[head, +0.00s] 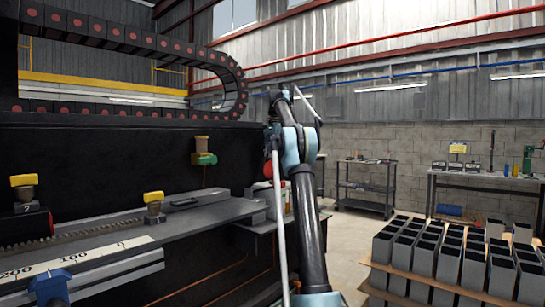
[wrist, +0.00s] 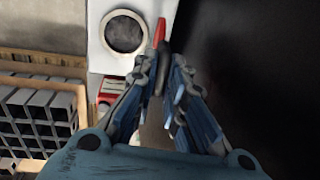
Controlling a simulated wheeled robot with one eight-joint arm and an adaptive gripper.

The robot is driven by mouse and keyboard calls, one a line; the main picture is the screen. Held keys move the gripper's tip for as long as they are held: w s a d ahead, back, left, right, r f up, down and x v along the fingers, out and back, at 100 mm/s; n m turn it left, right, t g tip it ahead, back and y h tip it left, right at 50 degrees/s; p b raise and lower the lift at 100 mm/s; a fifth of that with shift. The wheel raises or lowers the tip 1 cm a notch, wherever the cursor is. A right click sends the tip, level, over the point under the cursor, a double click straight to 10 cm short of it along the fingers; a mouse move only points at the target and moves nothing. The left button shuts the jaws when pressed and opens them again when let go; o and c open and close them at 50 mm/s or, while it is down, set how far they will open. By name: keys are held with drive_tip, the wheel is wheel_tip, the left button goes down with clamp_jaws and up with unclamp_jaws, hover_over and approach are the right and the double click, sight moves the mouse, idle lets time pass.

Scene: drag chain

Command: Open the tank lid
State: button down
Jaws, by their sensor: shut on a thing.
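My gripper (wrist: 162,72) is shut on a red piece (wrist: 160,32), seen nearly edge-on in the wrist view, which looks like the tank lid. A white tank top (wrist: 98,58) lies beside and beyond the fingertips. Its round opening (wrist: 125,34) has a pale rim and a dark grey inside, with nothing over it. The red piece is right of the opening; I cannot tell whether it is still joined to the tank. In the head view, the red piece (head: 268,169) shows beside my arm, above the pale tank (head: 287,202), which my arm partly hides.
A dark machine with a grey rail (head: 190,215) and yellow knobs (head: 154,197) fills the left. A pallet of grey square tubes (head: 440,255) stands at lower right. A cart (head: 365,185) and a workbench (head: 480,180) stand behind. Floor shows between the tubes and the machine.

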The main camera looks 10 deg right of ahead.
drive_tip(key=shift+w+a, duration=0.1)
drive_tip(key=shift+a, duration=0.1)
idle(0.3)
drive_tip(key=c, duration=1.7)
unclamp_jaws()
drive_tip(key=shift+d, duration=0.1)
drive_tip(key=shift+d, duration=0.1)
